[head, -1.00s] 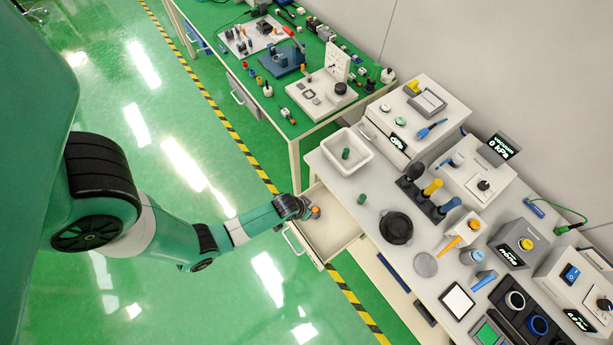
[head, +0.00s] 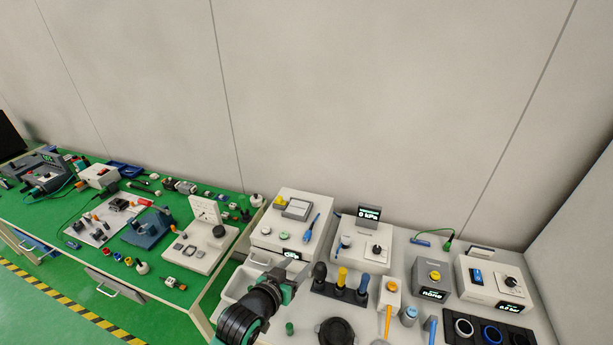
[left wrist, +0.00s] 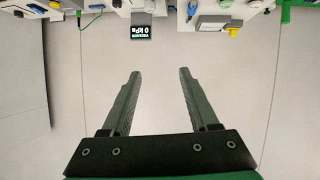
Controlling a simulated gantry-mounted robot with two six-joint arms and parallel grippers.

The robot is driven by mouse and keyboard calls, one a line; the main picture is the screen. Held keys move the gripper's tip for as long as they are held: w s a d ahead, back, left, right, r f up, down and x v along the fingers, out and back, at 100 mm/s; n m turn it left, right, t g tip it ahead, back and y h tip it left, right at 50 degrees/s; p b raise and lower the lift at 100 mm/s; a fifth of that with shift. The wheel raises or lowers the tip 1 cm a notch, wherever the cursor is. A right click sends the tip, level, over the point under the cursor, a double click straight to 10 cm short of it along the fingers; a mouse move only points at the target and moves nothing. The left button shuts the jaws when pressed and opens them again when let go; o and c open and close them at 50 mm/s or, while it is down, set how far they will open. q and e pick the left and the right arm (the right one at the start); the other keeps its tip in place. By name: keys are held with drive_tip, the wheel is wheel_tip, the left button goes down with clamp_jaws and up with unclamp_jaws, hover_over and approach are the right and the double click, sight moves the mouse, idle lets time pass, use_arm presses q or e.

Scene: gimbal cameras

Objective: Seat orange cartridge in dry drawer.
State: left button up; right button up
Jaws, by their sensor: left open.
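My left gripper (head: 284,286) is raised over the near left part of the right-hand bench. In the left wrist view its two dark fingers (left wrist: 160,73) are wide apart with nothing between them, pointing toward the pale wall. The pulled-out drawer under the bench, with a small orange piece by the gripper, shows only in the earlier head view; both are out of the head view now. A white cabinet (head: 270,238) with a small lit display stands at the back left of the bench. I cannot tell its display text for sure. My right gripper is not in view.
A white bin (head: 238,284) is partly behind my left arm. A small green cylinder (head: 289,328) and a black round dish (head: 337,332) lie nearby. A rack with black, yellow and blue handles (head: 341,291) stands to the right. The wall above is clear.

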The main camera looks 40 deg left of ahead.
use_arm(q)
drive_tip(key=w+d+r+m+t+h, duration=0.1)
drive_tip(key=d+r+t, duration=0.2)
drive_tip(key=r, duration=0.7)
drive_tip(key=d+r+m+t, duration=0.1)
drive_tip(key=d+r+t, duration=0.1)
drive_tip(key=r, duration=0.9)
drive_tip(key=w+d+r+t+h, duration=0.1)
drive_tip(key=d+r+t, duration=0.2)
drive_tip(key=r, duration=0.7)
drive_tip(key=s+d+r+m+t+h, duration=0.1)
drive_tip(key=s+d+r+t, duration=0.2)
drive_tip(key=s+r, duration=0.3)
drive_tip(key=s+d+r+m+t+h, duration=0.2)
drive_tip(key=s+r, duration=0.5)
drive_tip(key=r, duration=0.8)
drive_tip(key=shift+s+d+r+t, duration=0.2)
drive_tip(key=shift+s+d+t, duration=0.1)
drive_tip(key=shift+d+t, duration=0.5)
drive_tip(key=shift+a, duration=0.1)
